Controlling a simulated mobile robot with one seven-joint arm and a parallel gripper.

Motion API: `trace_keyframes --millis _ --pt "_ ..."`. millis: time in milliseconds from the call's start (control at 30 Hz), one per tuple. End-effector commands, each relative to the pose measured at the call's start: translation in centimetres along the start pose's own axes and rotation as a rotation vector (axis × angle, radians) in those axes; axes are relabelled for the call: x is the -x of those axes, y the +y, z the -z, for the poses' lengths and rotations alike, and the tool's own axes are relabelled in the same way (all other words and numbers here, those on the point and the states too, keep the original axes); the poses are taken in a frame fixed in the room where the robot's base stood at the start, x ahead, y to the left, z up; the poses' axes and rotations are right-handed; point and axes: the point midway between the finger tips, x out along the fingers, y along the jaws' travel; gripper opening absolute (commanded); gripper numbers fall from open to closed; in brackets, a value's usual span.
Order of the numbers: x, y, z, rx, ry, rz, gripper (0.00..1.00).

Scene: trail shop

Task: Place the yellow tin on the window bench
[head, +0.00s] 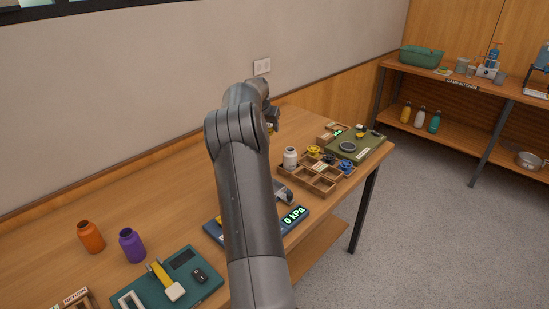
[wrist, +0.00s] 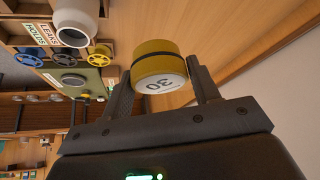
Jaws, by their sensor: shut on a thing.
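The yellow tin (wrist: 158,65) has a dark band and a white end marked 30. In the wrist view it sits between the two fingers of my gripper (wrist: 162,85), which is shut on it. In the head view my arm hides most of the gripper, and only a small yellowish bit of the tin (head: 272,127) shows beside the arm's end. The tin is held over or near the back of a long wooden bench (head: 165,190). I cannot tell whether this is the window bench, though a dark-framed edge shows high on the wall above it.
A wooden divided tray (head: 318,180) with a white jar (head: 290,158) and small valves stands right of my arm, before a green case (head: 362,143). Orange (head: 91,237) and purple (head: 132,245) bottles and a teal mat (head: 200,285) are at left. The back left is clear.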

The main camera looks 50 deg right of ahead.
Motion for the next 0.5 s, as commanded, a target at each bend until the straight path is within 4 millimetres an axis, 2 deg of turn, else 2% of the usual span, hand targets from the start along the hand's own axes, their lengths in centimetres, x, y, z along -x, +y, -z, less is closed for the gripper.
trace_keyframes --millis 67,100,300,500 --pt "-0.4 1.4 0.7 -0.022 0.003 -0.015 0.33" --pt "-1.2 1.0 -0.1 -0.016 -0.001 -0.013 0.33" --pt "-3.8 1.0 -1.6 -0.015 -0.001 -0.012 0.33" --pt "-5.6 0.9 -2.6 -0.015 -0.001 -0.011 0.33"
